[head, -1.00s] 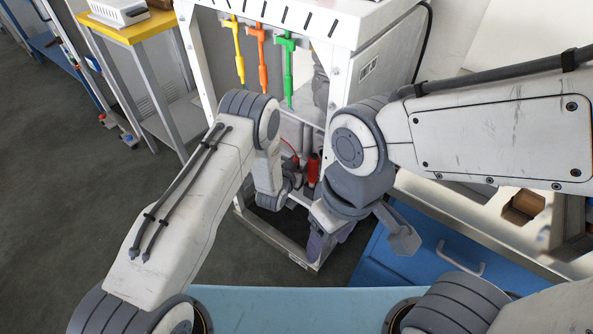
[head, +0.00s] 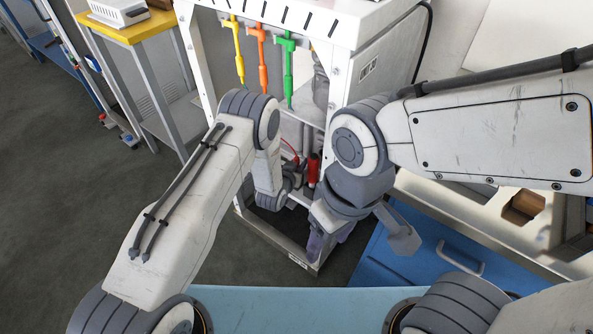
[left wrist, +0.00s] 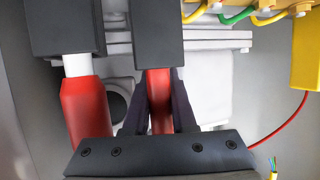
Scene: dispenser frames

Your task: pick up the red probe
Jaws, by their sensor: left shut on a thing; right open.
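The red probe (left wrist: 160,100) shows in the left wrist view as a red bar below a black block, between the two dark fingers of my left gripper (left wrist: 160,88). The fingers press on it from both sides. In the head view my left wrist reaches into the lower part of the white frame, and the grip itself is hidden. A second red body (left wrist: 82,110) with a white neck hangs from another black block to its left. My right gripper (head: 362,240) is open and empty in front of the frame's right post.
The white dispenser frame (head: 190,55) also holds a yellow probe (head: 238,50), an orange probe (head: 262,50) and a green probe (head: 288,65) above. A red object (head: 313,170) stands low inside. A blue drawer unit (head: 425,260) is right; open floor (head: 70,210) lies left.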

